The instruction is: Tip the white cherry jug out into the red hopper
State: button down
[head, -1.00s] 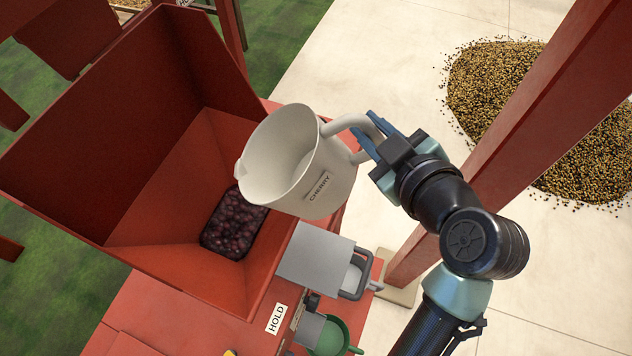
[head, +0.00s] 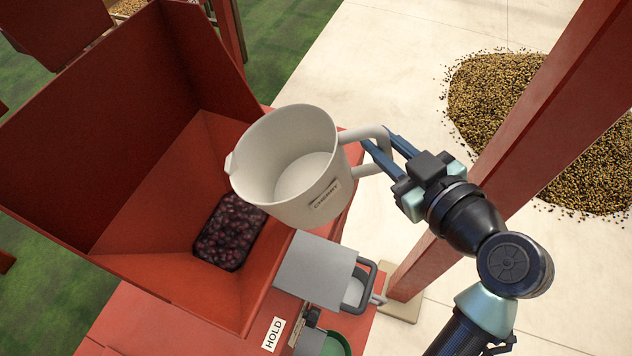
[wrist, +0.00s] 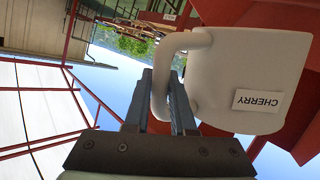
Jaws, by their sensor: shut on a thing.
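The white jug (head: 318,196) labelled CHERRY is held in the air beside and over the right edge of the red hopper (head: 150,215). Its mouth faces up toward the head camera, its spout points left to the hopper, and its inside looks empty. My gripper (head: 372,150) is shut on the jug's handle. In the wrist view my gripper (wrist: 163,100) closes around the handle, with the jug (wrist: 245,75) to the right. Dark red cherries (head: 230,232) lie in the opening at the hopper's bottom.
A grey box with a dark handle (head: 318,268) and a HOLD label (head: 273,333) are below the jug on the red machine. A green bowl (head: 338,345) is partly cut off. A red post (head: 500,170) stands right of the hopper. A bean pile (head: 500,95) lies on the pale floor.

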aim_at(372, 173)
jog(key=shift+m+y, duration=0.6)
jog(key=shift+m, duration=0.3)
notch_tip(372, 173, down, 4)
jog(key=b, duration=0.5)
jog(key=shift+f, duration=0.25)
jog(key=shift+f+t, duration=0.15)
jog(key=shift+t, duration=0.15)
notch_tip(372, 173, down, 2)
jog(key=m+b, duration=0.1)
jog(key=b, duration=0.2)
jog(key=shift+a+y, duration=0.15)
jog(key=shift+y, duration=0.15)
jog(key=shift+a+f+t+b, duration=0.1)
jog(key=shift+f+t+b, duration=0.05)
jog(key=shift+t+b, duration=0.15)
